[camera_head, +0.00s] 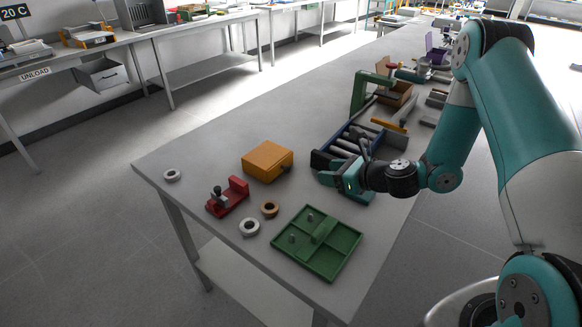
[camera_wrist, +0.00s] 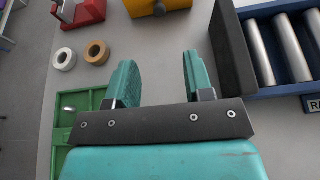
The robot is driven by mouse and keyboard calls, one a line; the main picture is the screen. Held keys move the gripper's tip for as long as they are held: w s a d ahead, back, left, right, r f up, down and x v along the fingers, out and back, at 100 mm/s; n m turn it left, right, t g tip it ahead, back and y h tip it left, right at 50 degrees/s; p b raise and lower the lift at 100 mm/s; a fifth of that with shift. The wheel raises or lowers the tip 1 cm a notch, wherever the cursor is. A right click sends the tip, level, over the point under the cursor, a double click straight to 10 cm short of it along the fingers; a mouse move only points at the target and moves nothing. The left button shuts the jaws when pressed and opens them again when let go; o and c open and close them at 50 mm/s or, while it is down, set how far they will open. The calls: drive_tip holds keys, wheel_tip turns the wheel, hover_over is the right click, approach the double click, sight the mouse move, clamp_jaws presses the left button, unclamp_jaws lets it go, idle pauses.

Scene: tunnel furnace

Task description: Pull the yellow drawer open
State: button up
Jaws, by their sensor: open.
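The yellow drawer unit (camera_head: 265,158) is a small orange-yellow box on the table, left of my gripper in the head view. A small dark knob (camera_head: 283,166) shows on its side facing my gripper. In the wrist view only the near edge of the yellow drawer unit (camera_wrist: 143,8) shows at the top, with the dark knob (camera_wrist: 159,9) on it. The drawer looks shut. My gripper (camera_head: 323,169) is above the table, a short way right of the box. Its green fingers (camera_wrist: 157,75) are apart with nothing between them, and the knob lies beyond them, roughly in line with the gap.
A roller conveyor (camera_head: 345,141) with a dark end plate (camera_wrist: 231,45) stands close right of my gripper. A green tray (camera_head: 335,262), rings (camera_head: 249,227) and a red fixture (camera_head: 232,197) lie nearby. Bare table separates the box from my gripper.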

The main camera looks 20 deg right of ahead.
sight(288, 169)
drive_tip(key=p+x, duration=0.2)
drive_tip(key=x, duration=1.2)
drive_tip(key=shift+p, duration=0.4)
drive_tip(key=shift+c, duration=0.5)
clamp_jaws()
